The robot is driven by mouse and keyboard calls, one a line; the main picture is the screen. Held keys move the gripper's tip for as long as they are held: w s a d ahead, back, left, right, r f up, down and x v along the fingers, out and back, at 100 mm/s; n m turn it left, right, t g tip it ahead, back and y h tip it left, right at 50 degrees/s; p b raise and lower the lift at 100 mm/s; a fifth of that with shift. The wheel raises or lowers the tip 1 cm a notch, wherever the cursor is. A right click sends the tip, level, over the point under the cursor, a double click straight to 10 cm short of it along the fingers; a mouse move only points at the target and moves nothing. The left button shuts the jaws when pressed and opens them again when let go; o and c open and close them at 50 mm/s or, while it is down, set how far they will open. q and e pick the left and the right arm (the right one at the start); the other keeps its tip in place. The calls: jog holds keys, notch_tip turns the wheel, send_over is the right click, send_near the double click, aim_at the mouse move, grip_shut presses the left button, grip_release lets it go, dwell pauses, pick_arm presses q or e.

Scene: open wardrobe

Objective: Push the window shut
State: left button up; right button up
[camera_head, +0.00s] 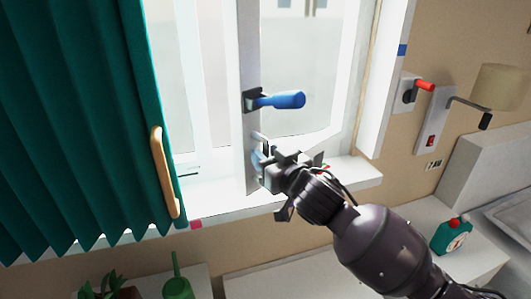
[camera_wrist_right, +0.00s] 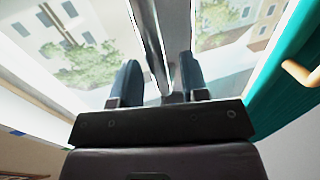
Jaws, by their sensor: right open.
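The window's upright grey-white frame member (camera_head: 247,60) stands in the middle of the head view. A blue handle (camera_head: 280,100) on it points right. My right gripper (camera_head: 263,157) is at the lower part of this member, below the handle. In the right wrist view its two dark fingers (camera_wrist_right: 160,78) are spread apart, with the frame member (camera_wrist_right: 150,30) running up between them. I cannot tell if they touch it. How far the window stands open is unclear. My left gripper is not in view.
A green pleated curtain (camera_head: 75,110) with a wooden handle (camera_head: 164,170) hangs left. The white sill (camera_head: 345,176) runs below the window. A red-knobbed switch (camera_head: 409,90) and a lamp (camera_head: 499,86) are on the right wall. A green bottle (camera_head: 451,236) stands lower right.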

jog(key=shift+w+a, duration=0.3)
jog(key=shift+w, duration=0.15)
grip_shut()
jog(key=w+a+m+t+h+b, duration=0.2)
jog(key=w+a+h+b, duration=0.2)
jog(key=w+a, duration=0.5)
jog(key=w+b, duration=0.1)
jog(key=w, duration=0.2)
jog(key=shift+a+m, duration=0.4)
jog(key=shift+r, duration=0.1)
grip_release()
